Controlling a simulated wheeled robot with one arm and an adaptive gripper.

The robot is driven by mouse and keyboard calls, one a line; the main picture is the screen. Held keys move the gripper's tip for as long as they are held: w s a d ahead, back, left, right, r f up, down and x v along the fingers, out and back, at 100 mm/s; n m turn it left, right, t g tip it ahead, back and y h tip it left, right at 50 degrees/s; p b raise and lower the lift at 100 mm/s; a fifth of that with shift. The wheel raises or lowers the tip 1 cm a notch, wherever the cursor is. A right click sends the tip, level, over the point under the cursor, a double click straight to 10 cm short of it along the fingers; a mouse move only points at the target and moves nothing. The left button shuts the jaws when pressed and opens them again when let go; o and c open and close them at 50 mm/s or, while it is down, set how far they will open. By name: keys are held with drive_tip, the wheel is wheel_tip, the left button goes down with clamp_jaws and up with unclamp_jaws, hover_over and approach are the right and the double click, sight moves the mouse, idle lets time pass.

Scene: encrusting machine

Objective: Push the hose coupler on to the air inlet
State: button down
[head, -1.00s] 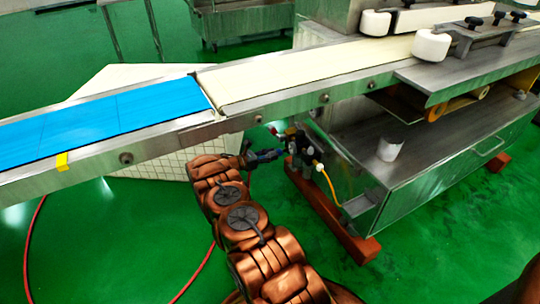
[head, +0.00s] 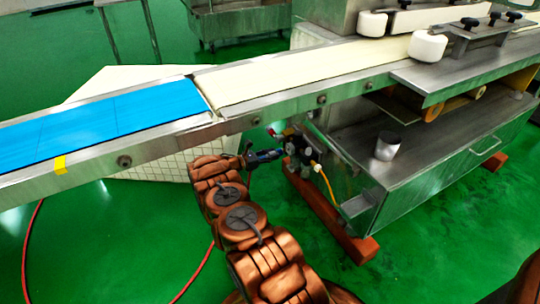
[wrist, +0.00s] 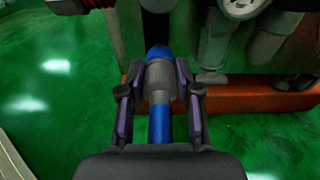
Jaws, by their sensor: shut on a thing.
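My gripper (wrist: 160,88) is shut on the hose coupler (wrist: 159,82), a grey metal body with a blue collar (wrist: 157,52) at its far end and a blue part towards my palm. One finger is on each side of it. In the head view my gripper (head: 268,155) is low beside the machine's air unit (head: 297,147), under the conveyor. In the wrist view a dark cylindrical fitting (wrist: 158,22) lies straight beyond the blue collar. It may be the air inlet; I cannot tell whether the coupler touches it.
The conveyor (head: 300,75) with its blue belt (head: 100,120) runs above my gripper. A yellow hose (head: 326,184) hangs beside the air unit. The machine stands on a red-brown foot (head: 340,230). A red hose (head: 28,240) lies on the open green floor.

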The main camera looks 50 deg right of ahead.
drive_tip(key=c, duration=0.7)
unclamp_jaws()
drive_tip(key=v, duration=1.2)
drive_tip(key=shift+f, duration=0.1)
